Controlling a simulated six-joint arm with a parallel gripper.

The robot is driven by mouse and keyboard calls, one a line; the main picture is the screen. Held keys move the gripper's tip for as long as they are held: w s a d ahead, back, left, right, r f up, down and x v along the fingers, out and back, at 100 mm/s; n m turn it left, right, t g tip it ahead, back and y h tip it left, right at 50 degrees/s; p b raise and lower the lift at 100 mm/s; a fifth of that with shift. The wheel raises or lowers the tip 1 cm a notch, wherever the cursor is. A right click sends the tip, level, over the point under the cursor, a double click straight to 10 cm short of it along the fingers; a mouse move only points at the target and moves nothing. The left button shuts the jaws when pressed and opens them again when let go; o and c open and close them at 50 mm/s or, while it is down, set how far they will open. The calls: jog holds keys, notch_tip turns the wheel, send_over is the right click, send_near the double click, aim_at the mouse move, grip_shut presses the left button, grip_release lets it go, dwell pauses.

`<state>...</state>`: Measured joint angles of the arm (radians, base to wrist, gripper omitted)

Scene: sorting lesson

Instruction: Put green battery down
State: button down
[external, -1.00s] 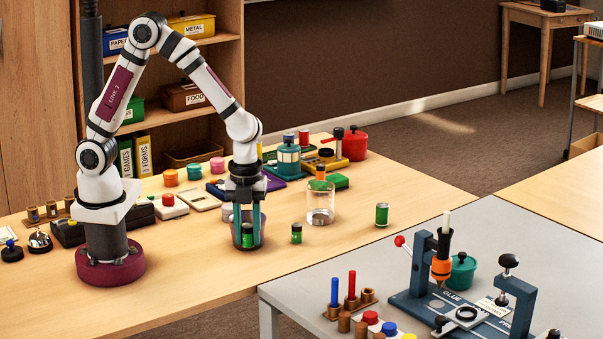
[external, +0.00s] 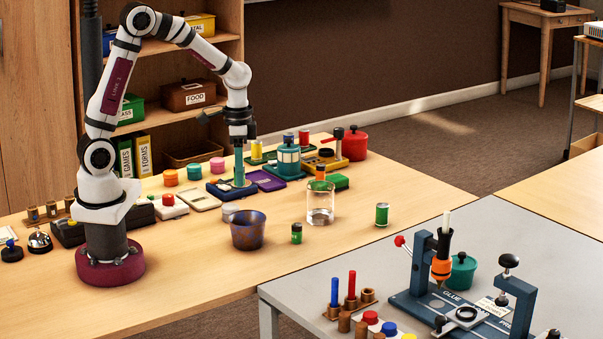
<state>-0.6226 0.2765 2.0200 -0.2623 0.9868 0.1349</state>
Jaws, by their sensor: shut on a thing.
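My gripper (external: 239,182) points straight down over the dark blue tray (external: 217,192) at the back of the table. Its teal fingers are seen edge-on and are shut on the green battery, which is mostly hidden by them. I cannot tell whether the battery touches the tray. A small green battery-like cylinder (external: 296,233) stands upright on the table, right of the blue-brown pot (external: 247,231). A larger green can (external: 382,214) stands farther right.
A purple tray (external: 266,181) lies just right of the gripper, with a teal canister (external: 288,159) behind it. A clear glass jar (external: 320,205) stands in mid-table. A white calculator-like box (external: 193,197) lies to the left.

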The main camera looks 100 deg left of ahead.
jog(key=n, duration=0.1)
send_over(230, 206)
jog(key=f, duration=0.6)
jog(key=shift+w+d+f, duration=0.15)
jog(key=shift+d+f, duration=0.05)
jog(key=shift+d, duration=0.2)
jog(key=f, duration=0.4)
jog(key=shift+a, duration=0.35)
jog(key=shift+f, duration=0.2)
jog(key=shift+f, duration=0.2)
jog(key=c, duration=0.6)
grip_release()
